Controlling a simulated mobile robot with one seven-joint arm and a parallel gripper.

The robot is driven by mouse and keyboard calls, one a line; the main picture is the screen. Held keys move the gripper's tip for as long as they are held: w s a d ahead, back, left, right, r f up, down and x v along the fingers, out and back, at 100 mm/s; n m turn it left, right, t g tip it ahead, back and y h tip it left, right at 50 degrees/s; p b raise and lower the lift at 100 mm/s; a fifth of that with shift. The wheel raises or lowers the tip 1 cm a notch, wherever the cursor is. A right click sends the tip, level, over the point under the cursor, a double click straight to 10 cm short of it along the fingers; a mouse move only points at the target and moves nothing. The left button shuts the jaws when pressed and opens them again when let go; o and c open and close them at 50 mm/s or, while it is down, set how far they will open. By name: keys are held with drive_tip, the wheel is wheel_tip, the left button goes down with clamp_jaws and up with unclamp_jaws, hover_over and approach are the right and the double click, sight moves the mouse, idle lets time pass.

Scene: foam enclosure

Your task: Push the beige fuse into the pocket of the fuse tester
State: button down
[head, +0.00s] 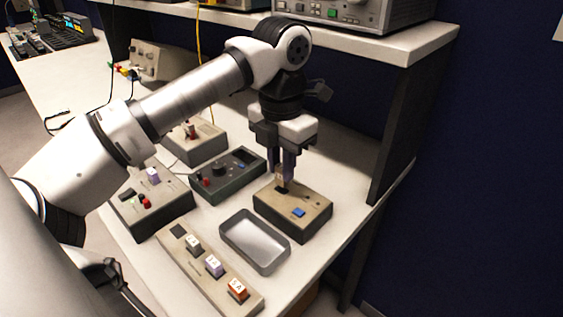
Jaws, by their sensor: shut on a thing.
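The beige fuse (280,177) is between the fingertips of my gripper (282,174), which points straight down and is shut on it. Gripper and fuse are over the back left part of the fuse tester (287,223), a tan box with a blue button (299,212) on top. A dark pocket (282,188) shows right under the fuse. The fuse looks upright at the pocket, but I cannot tell how deep it sits, as the fingers hide part of it.
An empty metal tray (254,240) lies left of the tester. Other instrument boxes (228,175) stand behind and left. A shelf post (395,130) rises at the right.

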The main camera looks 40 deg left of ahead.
sight(281, 166)
drive_tip(key=shift+f+b, duration=1.35)
drive_tip(key=shift+f, duration=0.3)
drive_tip(key=c, duration=1.2)
unclamp_jaws()
drive_tip(key=shift+r, duration=0.1)
wheel_tip(281, 166, up, 8)
drive_tip(key=shift+f, duration=0.25)
